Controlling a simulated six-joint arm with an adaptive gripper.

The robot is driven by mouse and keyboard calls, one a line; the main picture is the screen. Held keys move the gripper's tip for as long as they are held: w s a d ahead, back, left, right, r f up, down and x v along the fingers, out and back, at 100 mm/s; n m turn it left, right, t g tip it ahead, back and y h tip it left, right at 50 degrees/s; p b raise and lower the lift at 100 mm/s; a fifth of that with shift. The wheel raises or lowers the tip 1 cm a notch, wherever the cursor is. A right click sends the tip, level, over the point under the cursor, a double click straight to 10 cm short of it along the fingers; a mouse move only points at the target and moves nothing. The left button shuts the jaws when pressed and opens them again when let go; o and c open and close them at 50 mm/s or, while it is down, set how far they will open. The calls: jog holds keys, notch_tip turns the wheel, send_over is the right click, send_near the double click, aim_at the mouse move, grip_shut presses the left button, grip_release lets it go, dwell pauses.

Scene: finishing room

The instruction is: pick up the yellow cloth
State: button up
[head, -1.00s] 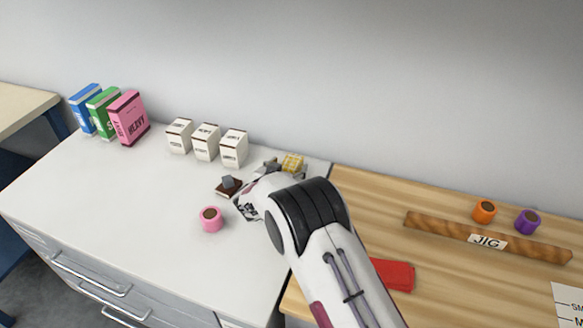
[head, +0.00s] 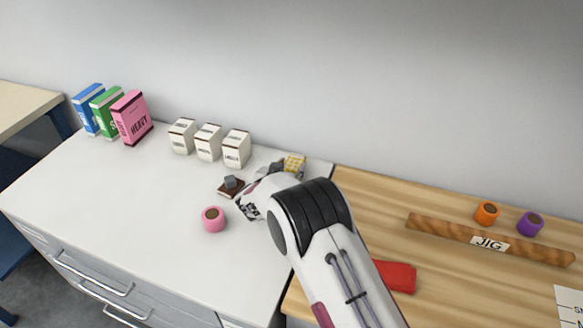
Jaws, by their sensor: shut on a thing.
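The yellow cloth (head: 294,165) shows as a small yellow patterned piece near the back right of the white cabinet top, just beyond my gripper. My gripper (head: 276,170) is at the back right of the white top and is shut on the cloth. Its fingers are mostly hidden behind my own wrist and arm, so the grip itself is hard to see. I cannot tell whether the cloth is clear of the surface.
A brown block with a grey top (head: 231,186) and a pink roll (head: 213,219) lie left of my arm. White boxes (head: 208,142) stand behind. A red cloth (head: 397,276), a jig bar (head: 450,231), an orange roll (head: 487,212) and a purple roll (head: 530,223) are on the wooden bench.

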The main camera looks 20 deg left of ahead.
notch_tip(320, 180, up, 10)
dwell(0.6)
